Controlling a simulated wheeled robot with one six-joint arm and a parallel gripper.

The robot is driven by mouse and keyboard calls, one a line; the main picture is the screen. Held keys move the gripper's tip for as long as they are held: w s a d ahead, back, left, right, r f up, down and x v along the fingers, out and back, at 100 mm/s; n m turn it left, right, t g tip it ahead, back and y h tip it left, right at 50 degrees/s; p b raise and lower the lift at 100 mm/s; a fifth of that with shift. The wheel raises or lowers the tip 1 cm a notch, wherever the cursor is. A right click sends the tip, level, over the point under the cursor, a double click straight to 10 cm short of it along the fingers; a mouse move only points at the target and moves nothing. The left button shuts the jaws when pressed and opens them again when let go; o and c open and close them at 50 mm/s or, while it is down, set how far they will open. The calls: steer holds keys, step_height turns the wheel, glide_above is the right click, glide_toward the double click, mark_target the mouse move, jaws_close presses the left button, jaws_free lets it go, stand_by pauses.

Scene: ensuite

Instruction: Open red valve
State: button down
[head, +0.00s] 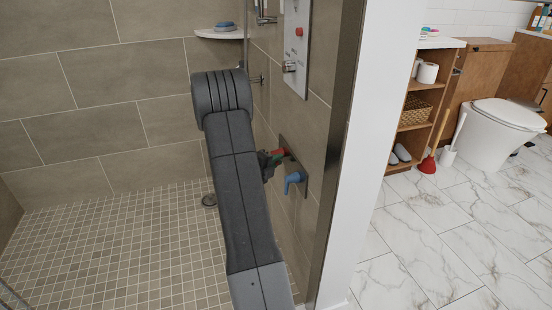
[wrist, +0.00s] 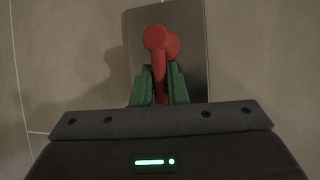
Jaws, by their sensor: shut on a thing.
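The red valve (wrist: 160,42) is a lever handle on a grey wall plate (wrist: 193,60), in the upper middle of the wrist view. Its lever points down in that picture, between the green fingers of my gripper (wrist: 160,88). My gripper is shut on the lever. In the head view the red valve (head: 281,152) shows just past my gripper (head: 274,158), low on the shower's right wall. My arm hides part of that area. A blue valve handle (head: 293,180) sits just below and to the right of the red one on the same plate.
A shower control panel (head: 296,45) is higher on the same wall. A corner shelf (head: 219,34) holds a blue item. A white wall end (head: 365,150) with a dark metal edge stands to the right. The tiled shower floor (head: 120,250) is clear.

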steer(key=c, duration=1.5)
jaws_free()
steer(key=shift+o, duration=0.2)
steer(key=p+v, duration=0.2)
steer(key=v, duration=1.1)
steer(key=shift+s+a, duration=0.25)
steer(key=shift+s, duration=0.05)
steer(key=shift+f, duration=0.1)
